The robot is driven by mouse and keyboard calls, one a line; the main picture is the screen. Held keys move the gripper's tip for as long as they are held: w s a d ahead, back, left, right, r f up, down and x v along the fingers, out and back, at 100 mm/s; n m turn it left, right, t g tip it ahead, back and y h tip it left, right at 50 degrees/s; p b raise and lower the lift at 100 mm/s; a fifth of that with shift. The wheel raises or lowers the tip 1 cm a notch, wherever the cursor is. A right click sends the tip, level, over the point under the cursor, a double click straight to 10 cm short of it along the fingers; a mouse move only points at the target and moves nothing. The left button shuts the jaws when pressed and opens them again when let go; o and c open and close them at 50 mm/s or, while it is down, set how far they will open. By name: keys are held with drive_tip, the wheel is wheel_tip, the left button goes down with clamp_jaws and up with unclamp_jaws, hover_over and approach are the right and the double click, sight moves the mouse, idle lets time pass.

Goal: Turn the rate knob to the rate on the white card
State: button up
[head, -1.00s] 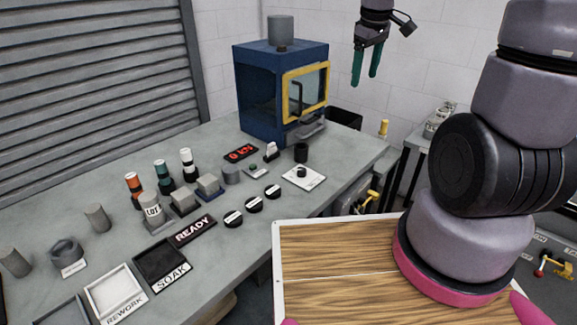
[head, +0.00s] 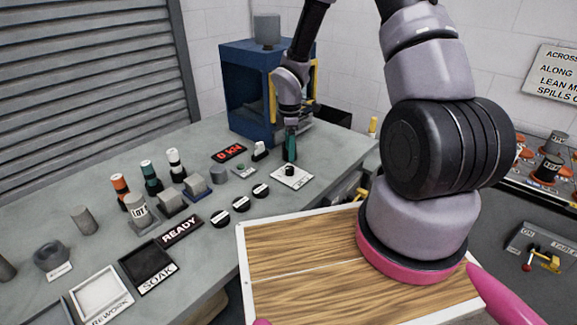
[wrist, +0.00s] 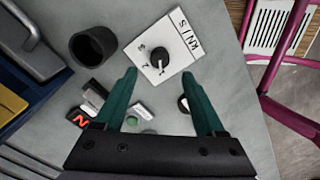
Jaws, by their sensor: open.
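The rate knob (wrist: 160,57) is a small round black knob on a white plate (wrist: 181,40) marked kN/s with a few digits. In the head view the knob (head: 290,170) stands near the right edge of the grey bench. My gripper (head: 291,146) hangs over the bench just behind the knob, teal fingers pointing down. In the wrist view my gripper (wrist: 159,75) is open and empty, its tips on either side of the knob's near side, apart from it. The knob's setting is too small to read. I cannot pick out a card with a legible rate.
A black cup (wrist: 94,46) stands close beside the knob plate. A blue cabinet (head: 242,90) with a yellow-framed door stands behind my gripper.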

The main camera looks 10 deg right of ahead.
sight(290, 167)
wheel_tip(290, 167, down, 7)
drive_tip(key=shift+f, duration=0.1)
idle(0.3)
clamp_jaws()
